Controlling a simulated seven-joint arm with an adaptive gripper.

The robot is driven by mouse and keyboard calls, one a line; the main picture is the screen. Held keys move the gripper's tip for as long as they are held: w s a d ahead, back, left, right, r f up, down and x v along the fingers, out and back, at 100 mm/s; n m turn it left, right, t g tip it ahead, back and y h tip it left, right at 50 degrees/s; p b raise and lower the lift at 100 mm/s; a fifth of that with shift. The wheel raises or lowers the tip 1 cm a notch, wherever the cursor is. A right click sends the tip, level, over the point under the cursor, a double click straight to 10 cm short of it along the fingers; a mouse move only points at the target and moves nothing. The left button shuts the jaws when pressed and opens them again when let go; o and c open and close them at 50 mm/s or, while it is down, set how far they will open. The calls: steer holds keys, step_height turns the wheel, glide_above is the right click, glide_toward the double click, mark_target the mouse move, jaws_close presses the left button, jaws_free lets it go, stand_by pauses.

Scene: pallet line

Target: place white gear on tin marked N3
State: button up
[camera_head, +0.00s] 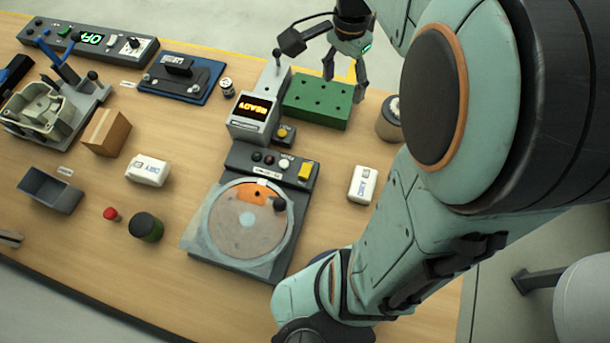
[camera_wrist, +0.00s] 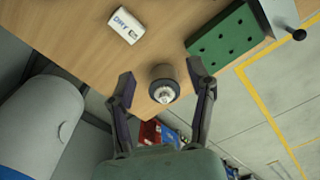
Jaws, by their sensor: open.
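My gripper (camera_head: 345,80) is open and empty, above the far right part of the table beside the green block. In the wrist view my gripper (camera_wrist: 160,68) has its fingers spread, with a dark round container (camera_wrist: 160,73) showing between them. A pale, toothed-looking piece (camera_wrist: 164,92) shows on or in its top; I cannot tell surely if it is the white gear. The same container (camera_head: 388,128) stands at the table's right edge in the head view, partly hidden by my arm. I can read no N3 mark on any tin.
A white DRY pack (camera_head: 363,185) lies in front. A round-plated machine (camera_head: 248,225) fills the middle. Open table lies between the left-hand items.

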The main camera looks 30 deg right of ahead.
steer(key=s+a+f+n+y, duration=0.1)
steer(key=s+a+f+n, duration=0.1)
steer(key=s+a+n, duration=1.1)
steer(key=a+n, duration=0.1)
steer(key=n, duration=0.1)
steer(key=shift+s+a+f+n, duration=0.15)
steer(key=shift+s+n, duration=0.1)
steer(key=shift+n, duration=0.15)
